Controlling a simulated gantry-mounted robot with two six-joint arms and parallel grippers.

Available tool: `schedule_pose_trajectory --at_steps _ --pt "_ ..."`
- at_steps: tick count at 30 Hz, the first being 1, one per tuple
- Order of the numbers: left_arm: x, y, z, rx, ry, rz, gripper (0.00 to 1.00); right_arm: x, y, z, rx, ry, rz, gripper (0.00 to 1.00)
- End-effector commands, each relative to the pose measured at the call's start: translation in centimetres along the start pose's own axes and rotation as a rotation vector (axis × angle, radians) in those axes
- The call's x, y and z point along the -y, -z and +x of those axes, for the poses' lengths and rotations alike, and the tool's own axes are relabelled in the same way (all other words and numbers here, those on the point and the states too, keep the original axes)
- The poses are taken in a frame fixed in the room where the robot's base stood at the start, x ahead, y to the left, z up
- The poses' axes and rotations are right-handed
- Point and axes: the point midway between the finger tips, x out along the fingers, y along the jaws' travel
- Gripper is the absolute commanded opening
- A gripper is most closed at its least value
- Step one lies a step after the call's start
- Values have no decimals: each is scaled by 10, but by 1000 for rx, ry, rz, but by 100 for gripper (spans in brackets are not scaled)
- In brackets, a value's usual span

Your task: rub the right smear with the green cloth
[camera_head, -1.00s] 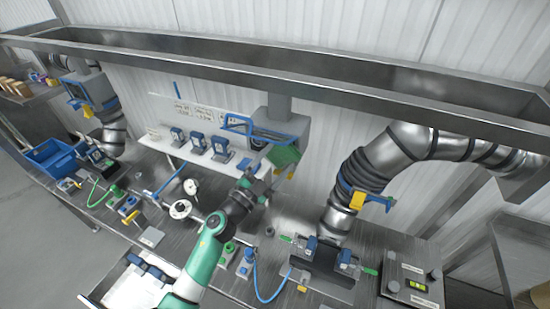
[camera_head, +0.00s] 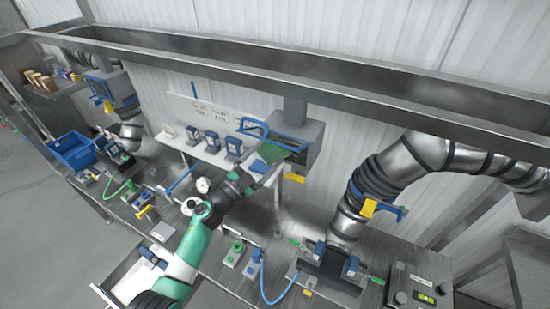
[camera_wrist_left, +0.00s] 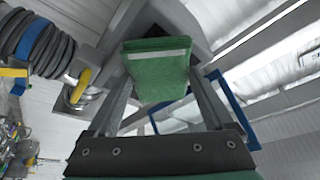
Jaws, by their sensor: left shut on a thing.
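The green cloth (camera_wrist_left: 157,75) is folded and held between the two fingers of my left gripper (camera_wrist_left: 155,65) in the left wrist view. A pale stripe crosses its upper part. In the head view my left gripper (camera_head: 272,170) is shut on the cloth (camera_head: 273,153), raised above the bench in front of the grey hood box. The cloth looks clear of the bench top. A dark smudge shows on the bench below and right of the gripper, but I cannot tell whether it is the right smear. My right gripper is not in view.
The grey hood box (camera_head: 305,138) hangs close behind my left gripper. A black fixture (camera_head: 328,263) with blue clamps stands at the right of the bench, beside a control box (camera_head: 420,287). A blue crate (camera_head: 73,150) stands at the far left.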

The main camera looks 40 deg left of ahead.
Motion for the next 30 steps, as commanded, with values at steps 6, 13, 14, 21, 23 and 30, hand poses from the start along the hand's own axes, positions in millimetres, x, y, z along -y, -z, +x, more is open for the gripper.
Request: schedule_pose_trajectory --at_steps 6,13,14,21,23,30 --pt "12 -5 -2 -3 7 0 42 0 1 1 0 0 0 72" --pt "11 -5 -3 -3 6 0 42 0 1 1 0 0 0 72" --pt "11 -4 -4 -4 6 0 42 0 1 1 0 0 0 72" --pt "9 5 -28 -3 4 1 42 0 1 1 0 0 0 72" --pt "9 8 -35 -3 3 2 42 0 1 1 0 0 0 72" --pt "8 16 -57 -1 2 0 42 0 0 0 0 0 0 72"
